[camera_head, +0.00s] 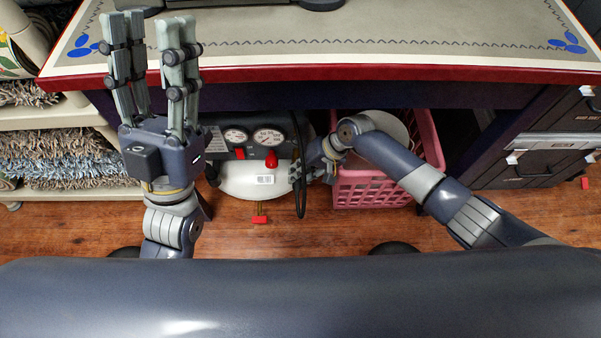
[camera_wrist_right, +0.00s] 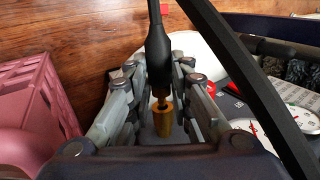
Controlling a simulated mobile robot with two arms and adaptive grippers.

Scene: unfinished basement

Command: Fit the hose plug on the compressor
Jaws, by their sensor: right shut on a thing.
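The compressor has a white tank (camera_head: 255,181), a dark panel with two round gauges and a red knob. It stands under the table. My right gripper (camera_head: 299,173) is at the tank's right side. In the right wrist view its fingers (camera_wrist_right: 158,90) are shut around the hose plug (camera_wrist_right: 155,48), a black sleeve with a thin brass tip. A brass cylinder (camera_wrist_right: 163,122) lies in line with the tip; I cannot tell whether it belongs to the compressor or whether the tip is seated. The black hose (camera_head: 300,195) hangs beside the tank. My left gripper (camera_head: 150,28) is open, empty and raised, away from the compressor.
The table (camera_head: 350,35) with a red edge overhangs the compressor. A pink basket (camera_head: 372,190) holding a white round thing stands close to the right of my right gripper. A shelf with rugs (camera_head: 65,160) is on the left, dark drawers (camera_head: 540,160) on the right.

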